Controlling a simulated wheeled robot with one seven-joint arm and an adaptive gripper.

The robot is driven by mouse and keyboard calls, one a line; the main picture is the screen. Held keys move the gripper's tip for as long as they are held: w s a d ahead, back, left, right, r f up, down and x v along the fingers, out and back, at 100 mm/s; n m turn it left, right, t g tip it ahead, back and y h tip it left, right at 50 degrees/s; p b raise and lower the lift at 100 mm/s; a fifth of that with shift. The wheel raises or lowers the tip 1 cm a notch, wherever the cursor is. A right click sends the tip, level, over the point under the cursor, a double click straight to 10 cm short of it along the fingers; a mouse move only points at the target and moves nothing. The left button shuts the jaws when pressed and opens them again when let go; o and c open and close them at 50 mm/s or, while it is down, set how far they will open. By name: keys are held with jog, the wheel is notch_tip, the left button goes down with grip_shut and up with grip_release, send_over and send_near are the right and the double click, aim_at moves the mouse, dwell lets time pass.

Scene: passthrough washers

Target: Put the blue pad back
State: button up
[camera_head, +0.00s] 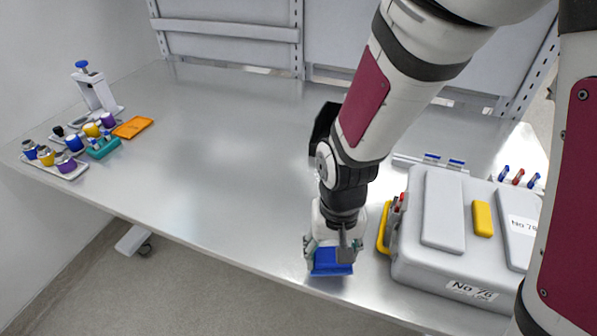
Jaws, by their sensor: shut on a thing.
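My gripper (332,252) is low over the front edge of the metal table, left of the grey case. It is shut on a blue pad (331,263), whose front face shows below the fingers. I cannot tell whether the pad touches the table. The upper part of the pad is hidden by my gripper.
A grey case (440,245) with a yellow handle (384,228) stands close on the right. Tool holders with blue and red tops (518,177) stand behind it. At the far left are a tray (62,169) of coloured cylinders, an orange tray (133,127) and a white press (96,92). The table's middle (220,150) is clear.

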jog(key=w+a, duration=0.1)
jog(key=w, duration=0.3)
jog(key=w+a+f, duration=0.1)
jog(key=w+a, duration=0.1)
jog(key=w, duration=0.2)
jog(key=w+a, duration=0.2)
jog(key=w, duration=0.2)
jog(key=shift+f, duration=0.15)
jog(key=shift+f+p, duration=0.35)
jog(key=shift+f, duration=1.35)
jog(key=shift+f, duration=0.1)
jog(key=o, duration=1.1)
